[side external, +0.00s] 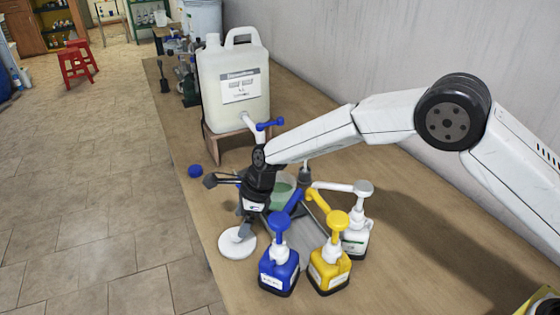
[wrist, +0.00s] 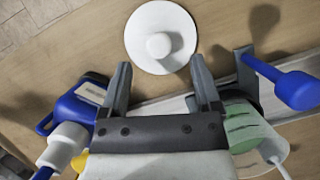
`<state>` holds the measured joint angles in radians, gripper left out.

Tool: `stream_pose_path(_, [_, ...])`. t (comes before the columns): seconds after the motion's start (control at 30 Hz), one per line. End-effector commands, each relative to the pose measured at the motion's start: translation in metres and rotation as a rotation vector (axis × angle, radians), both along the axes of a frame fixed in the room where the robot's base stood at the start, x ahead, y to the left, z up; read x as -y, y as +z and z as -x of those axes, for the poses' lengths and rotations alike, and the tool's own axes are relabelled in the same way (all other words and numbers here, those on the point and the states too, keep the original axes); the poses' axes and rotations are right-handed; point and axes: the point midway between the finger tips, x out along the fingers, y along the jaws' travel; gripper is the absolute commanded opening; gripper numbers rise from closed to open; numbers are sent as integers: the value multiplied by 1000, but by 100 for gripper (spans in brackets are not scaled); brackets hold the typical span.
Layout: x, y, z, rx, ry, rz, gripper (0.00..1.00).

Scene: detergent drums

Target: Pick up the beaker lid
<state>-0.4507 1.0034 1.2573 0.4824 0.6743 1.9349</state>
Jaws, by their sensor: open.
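The beaker lid is a flat white disc with a round knob in its middle. In the side view the lid (side external: 237,244) lies on the table near its front left edge. In the wrist view the lid (wrist: 171,22) lies ahead of my fingertips, with its knob nearly centred between them. My gripper (wrist: 160,76) is open, with nothing between its fingers. In the side view my gripper (side external: 245,217) points down just above the lid and partly hides it. A beaker with green liquid (side external: 281,194) stands behind my gripper; it also shows in the wrist view (wrist: 243,127).
Blue (side external: 279,267), yellow (side external: 329,268) and white (side external: 355,238) pump bottles stand close to the right of the lid. A large white drum (side external: 233,85) with a blue tap (side external: 269,125) stands behind.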

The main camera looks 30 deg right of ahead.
Motion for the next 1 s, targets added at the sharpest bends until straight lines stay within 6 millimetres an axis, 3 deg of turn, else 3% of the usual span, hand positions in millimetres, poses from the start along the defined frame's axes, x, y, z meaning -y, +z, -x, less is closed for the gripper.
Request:
stream_pose_path(0.4, [-16,-37,-2,-1,0,0,81])
stream_pose_path(1.0, [-17,-40,-3,1,1,-1,81])
